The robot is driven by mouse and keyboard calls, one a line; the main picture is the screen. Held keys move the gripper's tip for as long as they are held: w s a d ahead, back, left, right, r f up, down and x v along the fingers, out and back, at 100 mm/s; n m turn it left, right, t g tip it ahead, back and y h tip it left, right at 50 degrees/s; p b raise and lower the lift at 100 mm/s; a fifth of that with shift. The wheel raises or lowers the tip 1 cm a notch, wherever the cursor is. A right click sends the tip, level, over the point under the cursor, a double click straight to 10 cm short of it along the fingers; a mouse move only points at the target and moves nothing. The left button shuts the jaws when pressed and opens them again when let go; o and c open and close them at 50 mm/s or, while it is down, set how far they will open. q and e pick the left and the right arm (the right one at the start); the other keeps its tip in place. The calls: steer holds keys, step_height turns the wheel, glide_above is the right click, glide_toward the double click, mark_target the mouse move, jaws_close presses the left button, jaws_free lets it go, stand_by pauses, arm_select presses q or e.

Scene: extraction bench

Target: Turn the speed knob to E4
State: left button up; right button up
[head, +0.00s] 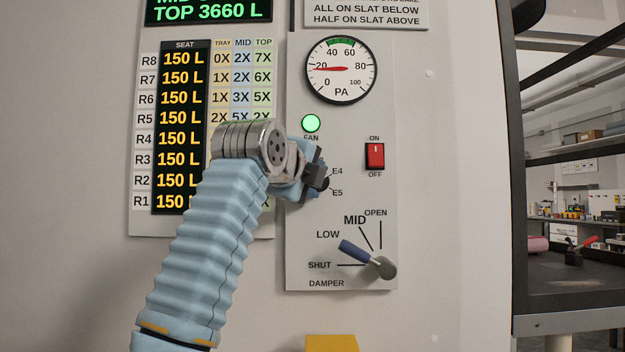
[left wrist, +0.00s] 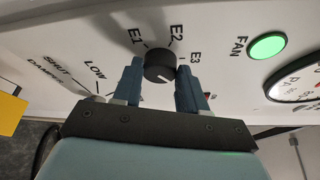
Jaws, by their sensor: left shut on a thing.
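The black speed knob (left wrist: 160,66) sits on the pale panel, between the two blue fingers of my left gripper (left wrist: 160,86). The fingers are shut on it. A short white mark on the knob points to the lower right in the left wrist view. Labels E1 (left wrist: 136,36), E2 (left wrist: 177,32) and E3 (left wrist: 196,57) show around it there; the area past E3 is behind a finger. In the head view my left gripper (head: 319,178) covers most of the knob, and labels E4 (head: 337,171) and E5 (head: 337,193) show just to its right. My right gripper is out of view.
A red switch (head: 375,156) is right of the knob. A green fan lamp (head: 311,123) is lit above, under a pressure gauge (head: 341,70) reading about 20. Dark shelving (head: 518,180) stands at the right.

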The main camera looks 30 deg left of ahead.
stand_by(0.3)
arm_select(q)
steer(key=o, duration=1.1)
steer(key=shift+c, duration=0.2)
steer(key=b+v, duration=0.1)
steer(key=v, duration=1.2)
steer(key=shift+s, duration=0.35)
steer(key=shift+d, duration=0.1)
